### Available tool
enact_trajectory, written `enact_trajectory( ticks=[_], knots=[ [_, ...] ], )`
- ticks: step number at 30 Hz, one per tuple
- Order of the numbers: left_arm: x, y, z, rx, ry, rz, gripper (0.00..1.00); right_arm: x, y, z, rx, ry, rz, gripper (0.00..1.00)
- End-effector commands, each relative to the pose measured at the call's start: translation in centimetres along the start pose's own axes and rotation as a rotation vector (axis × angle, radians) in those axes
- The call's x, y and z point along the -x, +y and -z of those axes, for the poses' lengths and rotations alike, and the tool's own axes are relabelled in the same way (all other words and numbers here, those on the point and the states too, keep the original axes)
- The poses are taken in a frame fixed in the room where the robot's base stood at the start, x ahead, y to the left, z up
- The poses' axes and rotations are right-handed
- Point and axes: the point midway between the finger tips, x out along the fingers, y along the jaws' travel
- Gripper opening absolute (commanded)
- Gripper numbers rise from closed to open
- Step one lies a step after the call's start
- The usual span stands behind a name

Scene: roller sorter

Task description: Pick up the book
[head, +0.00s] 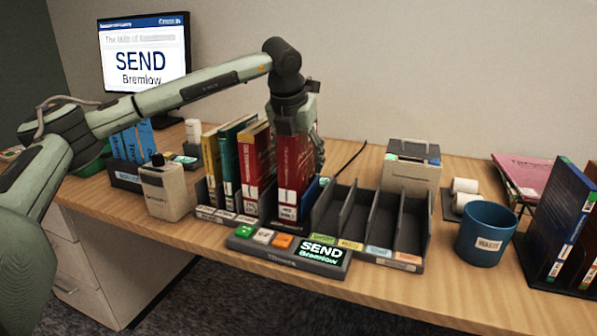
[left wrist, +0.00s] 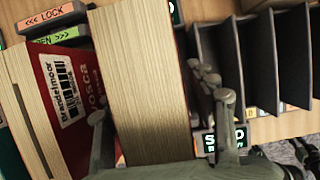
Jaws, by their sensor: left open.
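A thick red book (head: 289,185) stands upright at the right end of a book row in the head view. My left gripper (head: 297,128) is above it, pointing down, with fingers near the book's top. In the left wrist view, the cream page block of a book (left wrist: 145,85) lies between the fingers of my left gripper (left wrist: 162,115), which are open on either side of it; contact cannot be told. Another red book (left wrist: 75,85), labelled Brandelmoor, is beside it. The book row also has yellow, teal and red books (head: 255,160). My right gripper is not in view.
Empty dark divider slots (head: 368,220) stand right of the book. A button panel (head: 290,246) showing "SEND Bremlow" is in front, and a monitor (head: 145,55) shows the same words.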

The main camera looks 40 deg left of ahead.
Motion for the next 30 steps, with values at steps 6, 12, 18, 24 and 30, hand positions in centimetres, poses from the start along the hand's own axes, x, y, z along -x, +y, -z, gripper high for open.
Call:
enact_trajectory(
  ticks=[6,12,18,24,30],
  knots=[
    [-0.17,-0.02,0.06,0.0,-0.001,0.001,0.57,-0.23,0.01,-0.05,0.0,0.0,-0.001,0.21],
    [-0.15,-0.01,0.05,0.0,-0.001,0.0,0.57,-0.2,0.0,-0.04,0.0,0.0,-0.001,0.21],
    [-0.15,-0.01,0.05,0.0,-0.001,0.0,0.32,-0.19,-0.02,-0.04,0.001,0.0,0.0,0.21],
    [-0.16,-0.01,0.05,0.0,-0.001,0.0,0.07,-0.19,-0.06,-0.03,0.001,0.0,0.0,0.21],
    [-0.05,-0.01,-0.03,0.001,-0.003,0.001,0.0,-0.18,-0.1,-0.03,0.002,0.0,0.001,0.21]
  ],
)
